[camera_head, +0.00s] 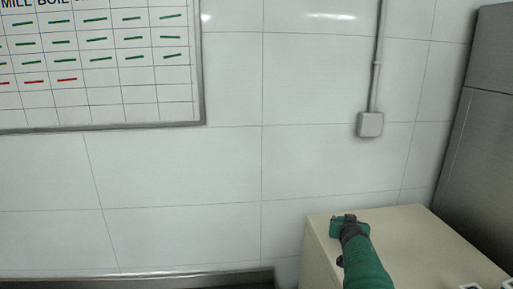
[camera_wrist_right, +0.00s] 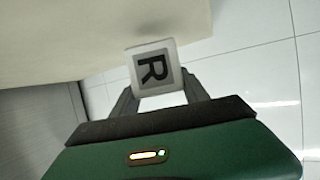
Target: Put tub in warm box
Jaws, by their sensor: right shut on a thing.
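A small white tub (camera_wrist_right: 154,71) with a dark letter R on its face shows in the right wrist view. It sits between the two grey fingers of my right gripper (camera_wrist_right: 157,90), which is shut on it. In the head view my green right arm reaches in from the bottom right, and my right gripper (camera_head: 349,226) is over the far left part of a cream box (camera_head: 415,235). The tub cannot be made out in the head view. I cannot tell whether the cream box is the warm box. My left gripper is out of view.
A steel cabinet (camera_head: 480,150) stands at the right edge. A grey wall socket box (camera_head: 370,124) with a conduit is on the tiled wall. A whiteboard chart (camera_head: 95,60) hangs at the upper left. Small white items (camera_head: 470,287) show at the bottom right.

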